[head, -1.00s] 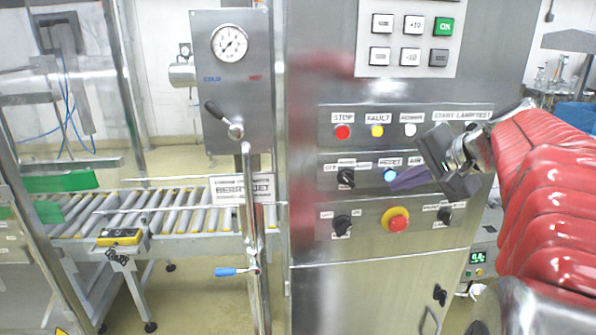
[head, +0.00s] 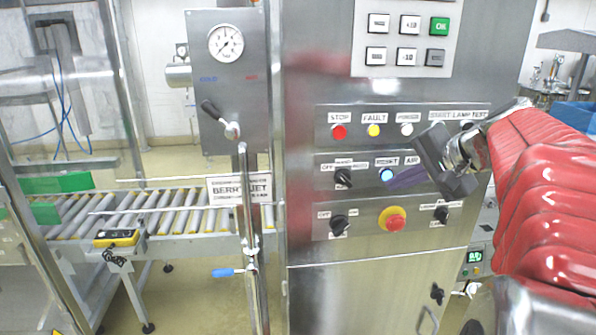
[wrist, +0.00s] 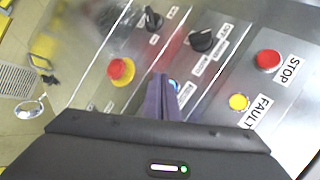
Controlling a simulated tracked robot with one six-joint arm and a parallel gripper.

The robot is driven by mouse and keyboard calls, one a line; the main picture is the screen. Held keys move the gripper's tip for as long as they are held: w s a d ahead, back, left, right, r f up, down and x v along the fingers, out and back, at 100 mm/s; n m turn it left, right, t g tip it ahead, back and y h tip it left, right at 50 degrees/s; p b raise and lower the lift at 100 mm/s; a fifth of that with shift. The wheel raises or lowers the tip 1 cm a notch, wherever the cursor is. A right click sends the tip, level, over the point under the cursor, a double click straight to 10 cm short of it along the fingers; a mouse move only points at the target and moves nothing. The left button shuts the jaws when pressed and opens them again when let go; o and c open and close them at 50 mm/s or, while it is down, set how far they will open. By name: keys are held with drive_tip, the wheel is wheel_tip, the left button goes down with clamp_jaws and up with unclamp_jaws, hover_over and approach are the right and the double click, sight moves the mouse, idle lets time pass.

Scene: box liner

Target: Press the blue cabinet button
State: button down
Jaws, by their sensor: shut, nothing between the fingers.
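The blue button (head: 387,175) is lit on the middle row of the steel cabinet panel, under a "RESET" label. My gripper (head: 399,176) is in front of the panel, coming from the right, with its purple fingers shut and empty. In the head view the fingertips are right beside the blue button's right edge; I cannot tell whether they touch it. In the wrist view the closed fingers (wrist: 161,98) point at the panel, and only a sliver of the blue button (wrist: 174,86) shows beside them; the rest is hidden.
Around the button are a black rotary switch (head: 343,178), a red emergency stop (head: 393,220) on yellow, and a row with red stop (head: 339,132), yellow fault (head: 374,130) and white buttons. A pipe with a lever and gauge (head: 226,43) stands left of the cabinet (head: 370,290).

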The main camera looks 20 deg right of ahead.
drive_tip(key=shift+w+d, duration=0.1)
drive_tip(key=shift+w, duration=0.05)
idle(0.6)
drive_tip(key=shift+w, duration=0.3)
drive_tip(key=shift+w+d, duration=0.15)
drive_tip(key=shift+w, duration=0.2)
idle(0.9)
drive_tip(key=shift+s, duration=0.2)
drive_tip(key=shift+s+a, duration=0.2)
drive_tip(key=shift+s, duration=0.4)
idle(0.3)
drive_tip(key=s, duration=0.1)
drive_tip(key=s+a, duration=0.1)
drive_tip(key=s, duration=0.2)
drive_tip(key=shift+s+a, duration=0.25)
drive_tip(key=shift+s, duration=0.15)
idle(0.6)
